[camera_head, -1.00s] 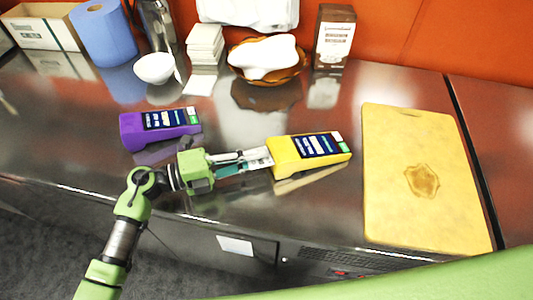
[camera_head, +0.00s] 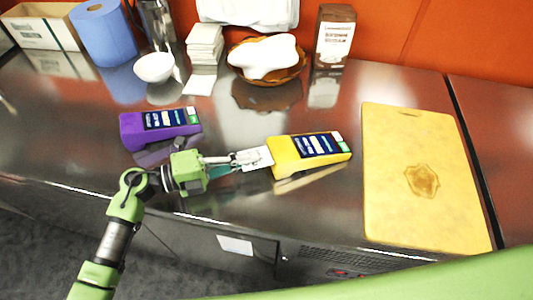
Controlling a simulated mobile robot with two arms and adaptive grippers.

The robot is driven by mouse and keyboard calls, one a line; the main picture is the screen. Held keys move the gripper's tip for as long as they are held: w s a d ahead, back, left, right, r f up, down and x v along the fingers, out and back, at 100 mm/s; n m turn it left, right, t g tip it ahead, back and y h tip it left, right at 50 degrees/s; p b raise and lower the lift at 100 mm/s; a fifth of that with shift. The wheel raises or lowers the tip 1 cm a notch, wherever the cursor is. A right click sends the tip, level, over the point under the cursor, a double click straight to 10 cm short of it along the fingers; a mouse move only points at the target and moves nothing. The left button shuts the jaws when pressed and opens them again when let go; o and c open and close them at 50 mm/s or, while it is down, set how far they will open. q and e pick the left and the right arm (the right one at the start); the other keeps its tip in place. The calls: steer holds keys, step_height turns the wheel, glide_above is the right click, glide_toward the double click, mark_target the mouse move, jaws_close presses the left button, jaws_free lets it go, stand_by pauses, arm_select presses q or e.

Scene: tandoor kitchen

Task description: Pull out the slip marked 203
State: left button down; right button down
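A yellow card terminal (camera_head: 284,158) lies on the steel counter with its dark screen facing up. A white slip (camera_head: 260,157) sticks out from its left end; I cannot read a number on it. A purple card terminal (camera_head: 133,131) stands further left, and I see no slip on it. My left gripper (camera_head: 243,160) reaches in from the left, and its fingertips overlap the slip's outer end. The fingers look close together, but whether they are shut on the slip is too small to tell. My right gripper is not in view.
A yellow cutting board (camera_head: 420,150) lies to the right. At the back are a white bowl (camera_head: 154,68), a napkin stack (camera_head: 205,46), a basket (camera_head: 268,77) and a brown carton (camera_head: 333,38). The counter's front edge runs just below the gripper.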

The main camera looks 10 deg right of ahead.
arm_select(q)
steer(key=shift+v, duration=2)
steer(key=r+p, duration=0.1)
steer(key=a+r+p, duration=0.1)
steer(key=r, duration=0.1)
steer(key=a+r+p, duration=0.1)
steer(key=r+p, duration=0.1)
steer(key=shift+s, duration=0.2)
